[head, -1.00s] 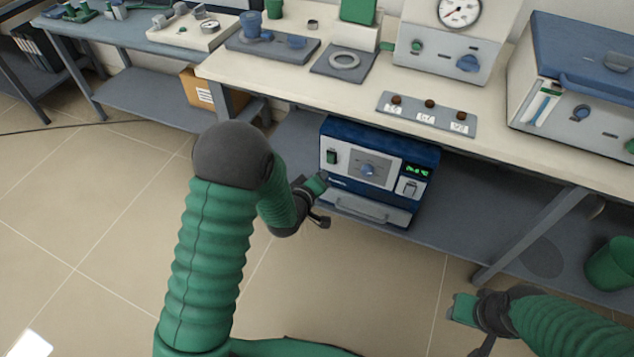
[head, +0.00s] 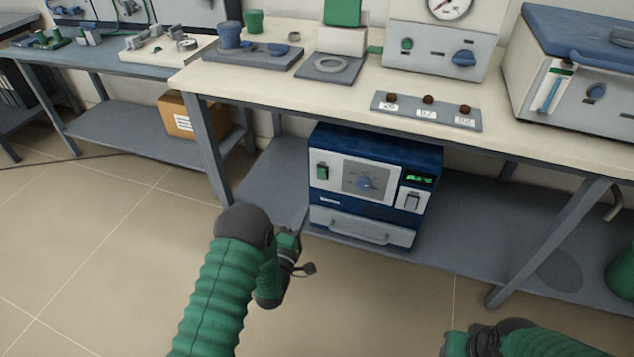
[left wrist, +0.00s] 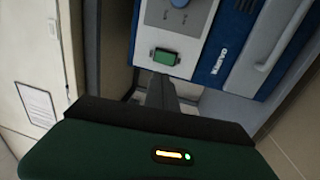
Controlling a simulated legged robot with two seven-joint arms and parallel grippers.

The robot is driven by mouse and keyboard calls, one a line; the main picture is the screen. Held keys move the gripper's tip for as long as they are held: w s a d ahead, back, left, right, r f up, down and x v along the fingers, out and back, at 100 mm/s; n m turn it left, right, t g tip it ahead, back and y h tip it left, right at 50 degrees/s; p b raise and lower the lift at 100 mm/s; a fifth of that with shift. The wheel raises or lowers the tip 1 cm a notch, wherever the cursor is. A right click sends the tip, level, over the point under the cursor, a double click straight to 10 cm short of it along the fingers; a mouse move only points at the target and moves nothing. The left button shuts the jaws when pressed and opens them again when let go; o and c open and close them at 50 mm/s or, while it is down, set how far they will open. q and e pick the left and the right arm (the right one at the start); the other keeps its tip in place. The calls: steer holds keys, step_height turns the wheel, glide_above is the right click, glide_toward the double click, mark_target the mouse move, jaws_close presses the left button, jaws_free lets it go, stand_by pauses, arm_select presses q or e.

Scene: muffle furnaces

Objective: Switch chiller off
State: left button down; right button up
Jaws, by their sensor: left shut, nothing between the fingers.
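The chiller is a blue box with a pale front panel (head: 335,213) on the lower shelf under the bench. It has a green rocker switch (head: 322,171) at its left, a blue knob (head: 364,183) in the middle, a lit green display (head: 419,180) and a second, grey switch (head: 412,201) at its right. In the left wrist view the green switch (left wrist: 164,57) shows just beyond the fingers. My left gripper (head: 298,256) is shut and empty, in front of the chiller's lower left and apart from it. My right gripper (head: 450,345) is at the bottom edge, mostly cut off.
The bench top (head: 345,98) overhangs the chiller. The lower shelf (head: 265,190) is bare to the chiller's left. A bench leg (head: 550,245) slants at the right, and a cardboard box (head: 185,116) sits on the left bench's shelf. The floor in front is clear.

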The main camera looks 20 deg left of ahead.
mark_target(320, 172)
arm_select(q)
steer(key=w+b, duration=0.1)
steer(key=w, duration=0.2)
steer(key=w+b, duration=0.2)
steer(key=w, duration=0.2)
steer(key=w+r+b, duration=0.1)
steer(key=w+b, duration=0.1)
steer(key=w, duration=0.2)
steer(key=shift+w+d+r, duration=0.1)
steer(key=shift+w+d, duration=0.1)
steer(key=shift+w, duration=0.05)
steer(key=shift+w+r+b, duration=0.25)
steer(key=shift+w+b, duration=0.1)
steer(key=shift+w, duration=0.1)
